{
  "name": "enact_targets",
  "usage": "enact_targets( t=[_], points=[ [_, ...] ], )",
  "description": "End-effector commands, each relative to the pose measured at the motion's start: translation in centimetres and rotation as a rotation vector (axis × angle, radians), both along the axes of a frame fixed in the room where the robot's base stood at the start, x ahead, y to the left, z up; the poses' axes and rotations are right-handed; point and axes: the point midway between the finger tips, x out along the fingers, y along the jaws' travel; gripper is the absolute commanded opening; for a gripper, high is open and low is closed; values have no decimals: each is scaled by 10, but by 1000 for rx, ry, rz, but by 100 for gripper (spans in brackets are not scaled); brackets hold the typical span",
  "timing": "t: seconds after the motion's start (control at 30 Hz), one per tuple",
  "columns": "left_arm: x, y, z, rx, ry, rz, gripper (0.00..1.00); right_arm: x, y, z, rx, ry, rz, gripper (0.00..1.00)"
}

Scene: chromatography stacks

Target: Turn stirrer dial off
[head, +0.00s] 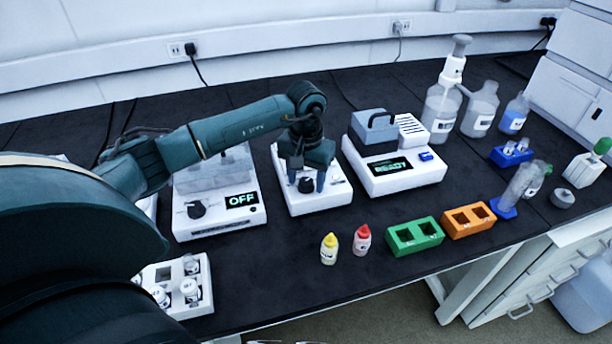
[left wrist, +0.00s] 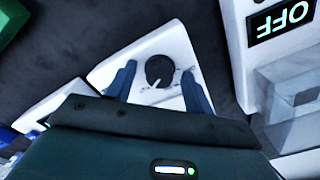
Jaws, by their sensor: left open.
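The stirrer is a small white unit (head: 322,199) in the middle of the bench in the head view, with a black dial (head: 306,185) on its sloped front. My left gripper (head: 306,188) points down over it, its two fingers apart on either side of the dial. In the left wrist view the dial (left wrist: 160,70) has a white pointer line and lies between the open fingers (left wrist: 158,84). I cannot tell if either finger touches it. The top of the stirrer is hidden behind the gripper. My right gripper is not in view.
A white device reading OFF (head: 183,225) stands left of the stirrer, and one reading READY (head: 412,180) stands right. Yellow-capped (head: 329,250) and red-capped (head: 362,241) bottles and green (head: 414,236) and orange (head: 468,221) racks stand in front. A vial tray (head: 196,307) is at front left.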

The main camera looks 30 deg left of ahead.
Motion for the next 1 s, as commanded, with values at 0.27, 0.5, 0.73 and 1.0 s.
enact_targets(
  t=[0.27,0.5,0.73,1.0],
  points=[
    [0,0,0,-1,0,0,42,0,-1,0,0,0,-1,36],
    [0,0,0,-1,0,0,23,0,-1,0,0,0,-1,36],
    [0,0,1,-1,0,0,8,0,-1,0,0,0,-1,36],
    [0,0,0,-1,-1,42,8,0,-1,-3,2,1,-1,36]
  ],
)
